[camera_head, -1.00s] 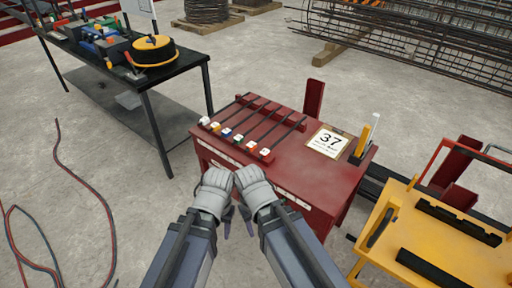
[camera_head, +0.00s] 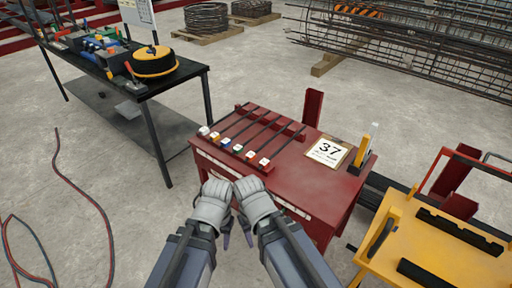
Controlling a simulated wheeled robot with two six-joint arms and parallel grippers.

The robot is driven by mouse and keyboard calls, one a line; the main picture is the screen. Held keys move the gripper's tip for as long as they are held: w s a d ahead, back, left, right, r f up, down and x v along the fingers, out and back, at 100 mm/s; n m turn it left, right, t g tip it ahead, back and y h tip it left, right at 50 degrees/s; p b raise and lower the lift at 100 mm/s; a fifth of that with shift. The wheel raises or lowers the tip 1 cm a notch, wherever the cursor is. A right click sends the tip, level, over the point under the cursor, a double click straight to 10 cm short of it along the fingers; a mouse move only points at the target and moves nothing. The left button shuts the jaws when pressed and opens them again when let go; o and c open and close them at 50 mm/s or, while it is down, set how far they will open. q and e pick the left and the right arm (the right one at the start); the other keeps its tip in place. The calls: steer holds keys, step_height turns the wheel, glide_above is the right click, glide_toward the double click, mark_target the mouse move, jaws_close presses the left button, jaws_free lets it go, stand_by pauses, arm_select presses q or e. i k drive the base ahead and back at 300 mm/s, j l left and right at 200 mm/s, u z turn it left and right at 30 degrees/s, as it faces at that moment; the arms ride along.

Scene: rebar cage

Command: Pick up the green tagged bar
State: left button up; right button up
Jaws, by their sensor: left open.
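Several dark bars lie side by side on a red rack on top of the red cabinet (camera_head: 310,183), their near ends carrying small coloured tags. One tag near the middle of the row looks green (camera_head: 238,148), but it is too small to be sure; its dark bar runs up and to the right. My left gripper (camera_head: 211,205) and right gripper (camera_head: 254,201), both grey and hand-like, are close together in front of the cabinet, below the tags in the picture and apart from the bars. The left is open and empty. The right's fingers cannot be made out clearly.
A yellow cart (camera_head: 450,255) stands right. A black workbench (camera_head: 120,92) stands at left. Red and dark cables (camera_head: 105,215) lie on the floor.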

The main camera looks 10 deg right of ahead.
mark_target(237, 149)
steer(key=z, duration=0.4)
steer(key=l+z, duration=0.15)
steer(key=z, duration=0.65)
steer(key=l+z, duration=0.1)
steer(key=z, duration=0.3)
steer(key=i+z, duration=0.1)
steer(key=z, duration=0.3)
steer(key=u, duration=1.95)
steer(key=i+j+z, duration=0.1)
steer(key=i+j, duration=0.3)
steer(key=i+j+z, duration=0.1)
steer(key=i+j, duration=0.25)
steer(key=j, duration=0.15)
steer(key=i+j, duration=0.35)
steer(key=j, duration=0.15)
steer(key=z, duration=0.05)
